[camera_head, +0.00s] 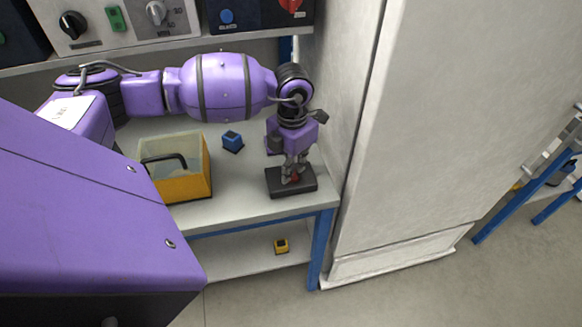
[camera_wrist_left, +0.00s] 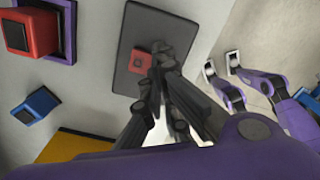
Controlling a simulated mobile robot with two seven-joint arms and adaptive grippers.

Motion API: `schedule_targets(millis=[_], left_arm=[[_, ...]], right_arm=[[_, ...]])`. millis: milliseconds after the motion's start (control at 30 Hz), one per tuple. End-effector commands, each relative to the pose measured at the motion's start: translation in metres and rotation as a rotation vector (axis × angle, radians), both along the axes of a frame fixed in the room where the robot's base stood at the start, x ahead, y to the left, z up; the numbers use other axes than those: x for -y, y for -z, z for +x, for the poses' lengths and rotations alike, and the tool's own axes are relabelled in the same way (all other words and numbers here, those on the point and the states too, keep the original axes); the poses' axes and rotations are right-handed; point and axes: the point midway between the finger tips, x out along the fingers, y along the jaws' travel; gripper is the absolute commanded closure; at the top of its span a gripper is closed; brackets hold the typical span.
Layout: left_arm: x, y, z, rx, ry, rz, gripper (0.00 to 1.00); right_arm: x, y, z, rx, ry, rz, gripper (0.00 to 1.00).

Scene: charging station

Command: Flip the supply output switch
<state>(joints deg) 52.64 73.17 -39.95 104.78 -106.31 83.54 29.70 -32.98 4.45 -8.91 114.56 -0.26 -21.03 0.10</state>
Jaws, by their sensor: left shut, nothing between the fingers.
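A flat black box (camera_head: 278,183) lies on the bench near its right front corner, with a small red part (camera_head: 295,177) on top. In the left wrist view the black box (camera_wrist_left: 128,75) carries this red square (camera_wrist_left: 136,64). My left gripper (camera_head: 292,172) points down over the box, fingers shut and empty, tips close beside the red part; contact cannot be told. The grey panel on the shelf has a green rocker switch (camera_head: 115,18). No label is readable that says which is the supply output switch. My right gripper is not in view.
A yellow bin (camera_head: 187,183) and a blue cube (camera_head: 232,141) stand left of the box. A red block (camera_wrist_left: 33,30) shows in the left wrist view. A tall white cabinet (camera_head: 400,130) stands close on the right. A yellow cube (camera_head: 281,246) lies on the lower shelf.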

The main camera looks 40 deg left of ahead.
Motion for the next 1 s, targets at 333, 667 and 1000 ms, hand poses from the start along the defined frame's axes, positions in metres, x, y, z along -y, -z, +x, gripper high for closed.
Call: schedule_targets(millis=[333, 667, 1000], left_arm=[[0.0, 0.006, 0.0, 0.0, 0.0, -0.001, 1.0], [0.0, 0.011, 0.0, 0.0, 0.0, -0.001, 1.0], [0.0, 0.004, 0.0, 0.002, 0.0, 0.0, 1.0]], right_arm=[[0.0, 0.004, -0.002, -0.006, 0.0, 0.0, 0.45], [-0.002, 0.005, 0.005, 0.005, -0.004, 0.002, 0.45], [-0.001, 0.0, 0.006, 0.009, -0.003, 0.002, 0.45]])
